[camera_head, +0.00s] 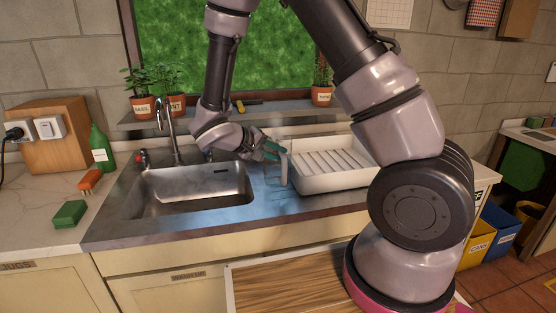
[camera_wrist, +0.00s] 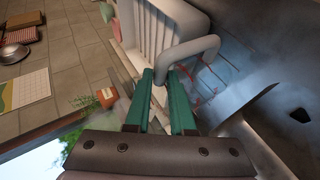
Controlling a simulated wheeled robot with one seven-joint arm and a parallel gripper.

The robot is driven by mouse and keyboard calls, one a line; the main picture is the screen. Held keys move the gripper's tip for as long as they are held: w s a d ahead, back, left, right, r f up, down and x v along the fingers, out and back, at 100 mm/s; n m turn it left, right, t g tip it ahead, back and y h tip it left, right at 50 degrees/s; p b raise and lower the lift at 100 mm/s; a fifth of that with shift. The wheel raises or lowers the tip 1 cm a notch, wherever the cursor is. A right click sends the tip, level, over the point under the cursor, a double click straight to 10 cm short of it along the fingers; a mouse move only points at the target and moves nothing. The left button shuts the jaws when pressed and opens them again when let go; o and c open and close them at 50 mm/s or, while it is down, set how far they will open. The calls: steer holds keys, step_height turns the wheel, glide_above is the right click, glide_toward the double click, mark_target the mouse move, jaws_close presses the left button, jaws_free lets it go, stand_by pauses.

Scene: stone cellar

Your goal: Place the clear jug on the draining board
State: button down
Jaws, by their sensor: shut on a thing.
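The clear jug (camera_head: 273,176) is upright at the left end of the white slatted draining board (camera_head: 352,179), over the steel surface right of the sink. Whether its base touches the steel is hard to tell. Its pale handle (camera_wrist: 193,47) shows in the wrist view, and its see-through body (camera_wrist: 212,84) is faint there. My gripper (camera_head: 271,151) has its green fingers shut on the jug's handle; the fingers also show in the wrist view (camera_wrist: 163,88). The draining board's slats (camera_wrist: 152,30) look empty.
The steel sink (camera_head: 195,188) with its tap (camera_head: 167,125) lies to the left. Potted herbs (camera_head: 321,88) stand on the sill behind. A green bottle (camera_head: 101,147), a brush (camera_head: 90,180) and a green sponge (camera_head: 69,214) are on the left counter.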

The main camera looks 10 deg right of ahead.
steer(key=shift+f, duration=1.05)
steer(key=c, duration=0.8)
jaws_free()
steer(key=shift+f, duration=0.1)
steer(key=shift+o, duration=0.2)
steer(key=v, duration=1.2)
steer(key=s+d+r+m+y, duration=0.2)
steer(key=s+d+r+y, duration=0.2)
steer(key=r, duration=0.3)
steer(key=s+d+r+m+t+y, duration=0.1)
steer(key=s+d+r+m+y, duration=0.1)
steer(key=s+d+r+y, duration=0.2)
steer(key=s+d+r+m+t+y, duration=0.1)
steer(key=s+d+r+y, duration=0.3)
steer(key=d+r, duration=0.4)
step_height(320, 180, up, 3)
steer(key=shift+s+r+m+y, duration=0.15)
steer(key=shift+s+m+y, duration=0.25)
steer(key=shift+m, duration=0.4)
